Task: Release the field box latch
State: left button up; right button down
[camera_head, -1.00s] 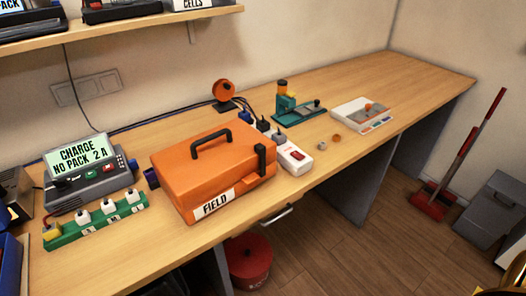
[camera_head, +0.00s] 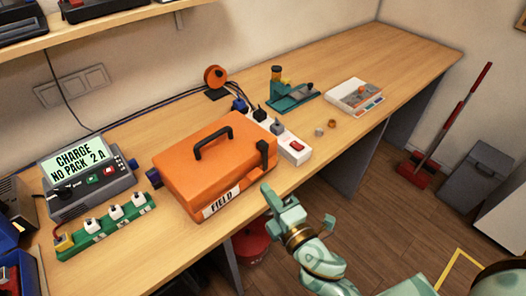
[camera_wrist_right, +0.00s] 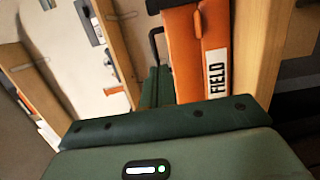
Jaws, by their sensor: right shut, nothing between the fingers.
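The orange field box (camera_head: 200,170) stands shut on the workbench, with a white FIELD label (camera_head: 221,201) on its front. A black handle (camera_head: 212,137) stands up on its lid. A dark latch (camera_head: 263,153) sits at the box's right front corner. My right gripper (camera_head: 272,194) is shut and empty, just in front of the box's right front corner and apart from the latch. In the right wrist view the orange box (camera_wrist_right: 186,60) and its label (camera_wrist_right: 217,72) show sideways beyond my green gripper body; the latch cannot be made out. My left gripper is not in view.
A charger (camera_head: 88,178) and a green strip with white plugs (camera_head: 106,231) stand left of the box. A white power strip (camera_head: 292,149) is close behind its right side. A teal tool (camera_head: 290,95) and a white tray (camera_head: 354,97) are farther back. The bench front is clear.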

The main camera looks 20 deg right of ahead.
aim_at(265, 148)
jog(key=shift+w, duration=0.1)
jog(key=w, duration=0.7)
jog(key=w+p, duration=0.1)
jog(key=w, duration=0.3)
jog(key=shift+d, duration=0.4)
jog(key=shift+w+d, duration=0.15)
jog(key=shift+d, duration=0.4)
jog(key=shift+w+d+p, duration=0.2)
jog(key=shift+w+d, duration=0.1)
jog(key=shift+d, duration=0.4)
jog(key=shift+w+d+p, duration=0.15)
jog(key=shift+w+d, duration=0.1)
jog(key=shift+d, duration=0.4)
jog(key=shift+a, duration=0.1)
